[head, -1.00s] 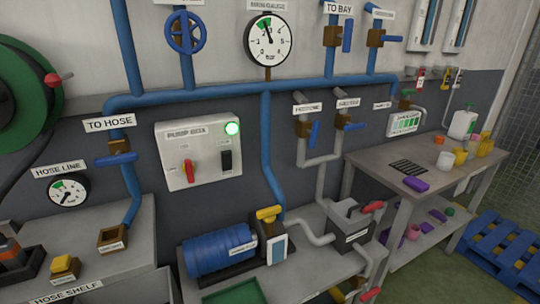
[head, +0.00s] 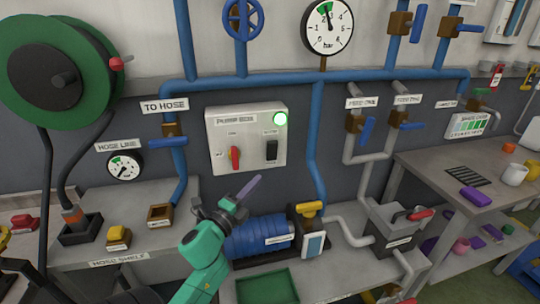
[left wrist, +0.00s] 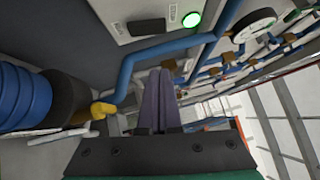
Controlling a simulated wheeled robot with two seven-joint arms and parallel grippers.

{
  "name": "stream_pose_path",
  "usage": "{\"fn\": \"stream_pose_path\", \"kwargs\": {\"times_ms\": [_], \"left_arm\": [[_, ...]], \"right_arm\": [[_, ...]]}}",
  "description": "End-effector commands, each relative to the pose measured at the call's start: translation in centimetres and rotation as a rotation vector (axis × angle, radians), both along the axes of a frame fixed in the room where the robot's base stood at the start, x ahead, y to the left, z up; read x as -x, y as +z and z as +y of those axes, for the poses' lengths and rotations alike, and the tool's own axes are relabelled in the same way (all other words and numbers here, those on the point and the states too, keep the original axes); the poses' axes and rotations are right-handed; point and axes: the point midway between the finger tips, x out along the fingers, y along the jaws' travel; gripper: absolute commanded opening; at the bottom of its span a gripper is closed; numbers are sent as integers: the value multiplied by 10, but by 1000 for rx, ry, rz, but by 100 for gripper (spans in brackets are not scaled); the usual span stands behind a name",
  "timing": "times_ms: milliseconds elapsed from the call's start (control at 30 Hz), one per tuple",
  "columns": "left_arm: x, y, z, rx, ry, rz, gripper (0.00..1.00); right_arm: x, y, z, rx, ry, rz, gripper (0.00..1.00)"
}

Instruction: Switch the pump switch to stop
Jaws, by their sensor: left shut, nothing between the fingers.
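The pump box (head: 246,138) is a light grey panel on the wall, with a red rotary switch (head: 235,158) at its lower left and a black switch (head: 271,150) at its lower right. A green lamp (head: 280,119) glows at its top right. The red switch's handle stands about upright. My left gripper (head: 250,190) is shut and empty, below the pump box and in front of the blue pump (head: 262,236). In the left wrist view its purple fingers (left wrist: 160,100) are together, and part of the pump box (left wrist: 130,15) shows at the top. My right gripper is not in view.
Blue pipes (head: 320,130) run along the wall around the box. A hose reel (head: 60,80) hangs at the left above the hose shelf (head: 120,262). A green tray (head: 268,287) lies below the pump. A workbench (head: 440,180) stands at the right.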

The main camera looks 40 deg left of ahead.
Motion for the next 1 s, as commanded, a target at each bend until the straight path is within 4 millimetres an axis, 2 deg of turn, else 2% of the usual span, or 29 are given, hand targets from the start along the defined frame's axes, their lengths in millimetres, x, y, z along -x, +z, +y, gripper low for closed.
{"fn": "stream_pose_path", "kwargs": {"times_ms": [200, 300, 467, 767, 900, 1000], "left_arm": [[-1, 0, 0, 6, 0, 0, 0], [-9, 2, 2, 7, 0, 1, 0], [-37, 8, 6, 9, 0, -2, 0], [-101, 18, 18, 10, 2, -2, 0], [-114, 21, 39, 10, 2, 2, 0], [-119, 21, 46, 9, 1, 1, 0]], "right_arm": [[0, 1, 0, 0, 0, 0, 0], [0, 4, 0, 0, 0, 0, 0], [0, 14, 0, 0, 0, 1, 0], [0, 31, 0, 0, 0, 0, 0], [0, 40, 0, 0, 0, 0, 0], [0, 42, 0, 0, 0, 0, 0]]}}
